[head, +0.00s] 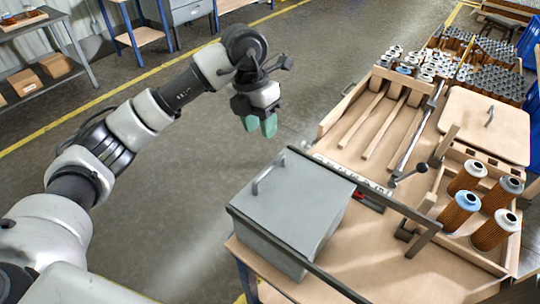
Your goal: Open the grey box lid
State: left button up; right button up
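The grey box (268,244) stands on the near left corner of the wooden workbench. Its grey lid (305,190) lies flat and closed over the top. A bar handle (268,178) rises from the lid near its left edge. My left gripper (260,126) hangs in the air above and behind the box, apart from the lid and handle. Its green fingers point down and look close together, with nothing visible held. From this angle I cannot tell whether they are open or shut. My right gripper is not in view. The box's inside is hidden.
A wooden rack (368,125) with slanted lanes stands behind the box. Orange-brown filter cartridges (459,212) stand in a wooden tray at right. A wooden lid panel (487,122) with a handle lies behind them. A dark bar frame crosses close to the box. The floor left is clear.

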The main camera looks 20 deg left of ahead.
aim_at(269, 166)
pick_arm(q)
jog(key=f, duration=0.3)
jog(key=d+f+p, duration=0.1)
jog(key=f, duration=0.2)
jog(key=s+d+f+p, duration=0.1)
jog(key=f, duration=0.3)
jog(key=shift+c, duration=0.2)
grip_shut()
